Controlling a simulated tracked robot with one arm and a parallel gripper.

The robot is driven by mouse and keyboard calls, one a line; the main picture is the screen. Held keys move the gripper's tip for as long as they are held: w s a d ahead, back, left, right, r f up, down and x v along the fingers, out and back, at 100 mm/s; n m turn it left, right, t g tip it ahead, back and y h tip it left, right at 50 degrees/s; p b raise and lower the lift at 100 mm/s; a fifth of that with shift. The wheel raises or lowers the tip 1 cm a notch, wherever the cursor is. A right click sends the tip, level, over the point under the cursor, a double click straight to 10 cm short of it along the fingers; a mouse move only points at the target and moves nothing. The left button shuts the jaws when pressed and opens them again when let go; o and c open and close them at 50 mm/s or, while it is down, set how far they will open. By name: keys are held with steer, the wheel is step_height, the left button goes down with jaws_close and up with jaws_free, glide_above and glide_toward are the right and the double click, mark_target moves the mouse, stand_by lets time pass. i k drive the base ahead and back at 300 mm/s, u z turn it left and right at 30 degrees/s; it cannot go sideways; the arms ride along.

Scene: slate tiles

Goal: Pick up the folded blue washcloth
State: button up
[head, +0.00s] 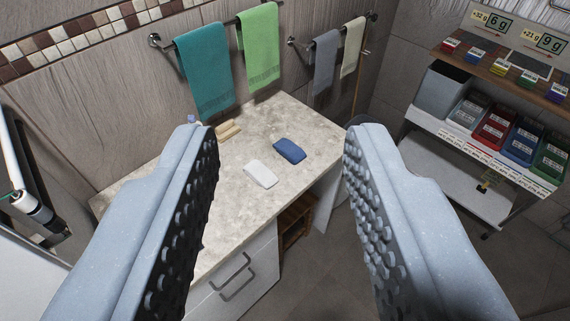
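The folded blue washcloth (290,151) lies flat on the pale stone countertop (235,205), towards its right side. A folded white cloth (260,174) lies just to its lower left, apart from it. My gripper (272,140) is open and empty, its two grey studded fingers wide apart on the left and right of the picture. The blue washcloth shows between the fingers, farther off and below them. Neither finger touches it.
A tan item (228,130) lies near the counter's back edge, partly behind my left finger. Towels hang on rails, including a teal one (205,70) and a green one (259,45). A shelf unit (490,165) with coloured bins stands at right. Open floor (320,255) lies right of the counter.

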mark_target(292, 152)
steer(key=z, duration=0.05)
steer(key=k, duration=0.25)
steer(key=z, duration=1.3)
steer(key=i, duration=2)
steer(key=u, duration=2.8)
steer(key=i, duration=0.2)
steer(key=u, duration=0.55)
